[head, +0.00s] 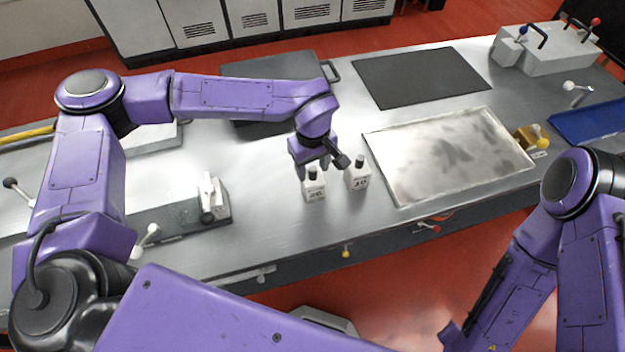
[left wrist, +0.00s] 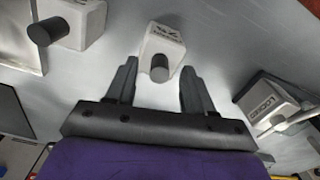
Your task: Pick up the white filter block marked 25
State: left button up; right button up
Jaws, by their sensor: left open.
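The white filter block (head: 314,190) with a black knob on top stands upright on the metal bench in the head view. Its mark is small and looks like 25. My left gripper (head: 321,163) is open, pointing down just above and behind this block. In the left wrist view the same block (left wrist: 165,42) lies ahead of the open fingertips (left wrist: 158,70), with its dark knob near the gap between them. The fingers do not grip it. A second white block (head: 358,179), with a different mark, stands close to its right. My right gripper is not in view; only its arm shows.
A stained metal tray (head: 398,190) lies right of the blocks. A dark flat mat (head: 420,77) and a dark case (head: 275,66) lie farther back. A grey fixture with a white lever (head: 208,195) stands to the left. Bench around the blocks' front is clear.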

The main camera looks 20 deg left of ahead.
pick_arm(q)
jog(key=shift+f, duration=0.4)
grip_shut()
jog(key=shift+r, duration=0.1)
